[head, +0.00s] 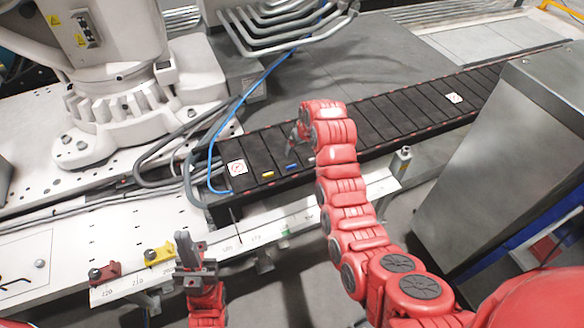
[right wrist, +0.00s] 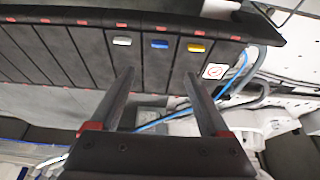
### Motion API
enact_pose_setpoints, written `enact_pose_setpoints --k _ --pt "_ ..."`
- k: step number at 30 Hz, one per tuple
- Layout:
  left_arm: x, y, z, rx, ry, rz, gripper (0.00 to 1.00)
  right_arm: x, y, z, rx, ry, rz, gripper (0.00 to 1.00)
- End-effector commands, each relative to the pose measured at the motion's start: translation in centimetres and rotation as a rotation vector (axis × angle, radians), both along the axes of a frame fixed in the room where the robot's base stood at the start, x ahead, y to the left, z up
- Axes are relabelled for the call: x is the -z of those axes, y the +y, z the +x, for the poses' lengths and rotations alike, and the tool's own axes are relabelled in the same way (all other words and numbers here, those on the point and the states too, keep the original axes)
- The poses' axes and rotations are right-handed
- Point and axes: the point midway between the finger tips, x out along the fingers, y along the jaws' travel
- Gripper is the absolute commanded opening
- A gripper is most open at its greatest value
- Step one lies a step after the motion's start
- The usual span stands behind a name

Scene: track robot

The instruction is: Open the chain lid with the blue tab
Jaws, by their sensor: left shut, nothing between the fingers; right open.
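The black chain (head: 395,120) runs across the head view as a row of flat lids. The blue tab (head: 292,166) sits near the edge of one lid, between a yellow tab (head: 268,174) and a pale tab (head: 312,160). In the right wrist view the blue tab (right wrist: 160,44) lies ahead of my right gripper (right wrist: 159,73), between the lines of its open, empty fingers, with a visible gap. The blue-tab lid (right wrist: 152,68) looks flat and closed. My left gripper (head: 190,243) is shut and empty, low in front of the white rail, away from the chain.
A white warning label (head: 237,168) and a blue cable (head: 213,150) are at the chain's left end. The white rail (head: 300,222) with yellow and red clamps runs in front. A large white robot base (head: 140,120) stands left; a grey metal cabinet (head: 500,150) stands right.

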Motion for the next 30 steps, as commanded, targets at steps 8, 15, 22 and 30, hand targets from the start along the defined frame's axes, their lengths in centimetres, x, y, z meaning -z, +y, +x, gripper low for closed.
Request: enact_pose_setpoints --k 8,15,22,30 --pt "0.3 0.0 0.0 0.000 0.000 0.000 0.00 3.5 0.4 1.4 0.001 0.002 -0.001 0.80" --pt "0.7 0.0 0.0 0.000 0.000 0.000 0.00 6.7 0.8 2.6 0.000 0.001 -0.001 0.80" --pt "1.3 0.0 0.0 0.000 0.000 0.000 0.00 9.1 1.2 3.6 -0.001 -0.002 -0.001 0.80" --pt "3.9 0.0 0.0 0.000 0.000 0.000 0.00 12.2 1.4 4.7 -0.001 -0.005 -0.003 0.80"
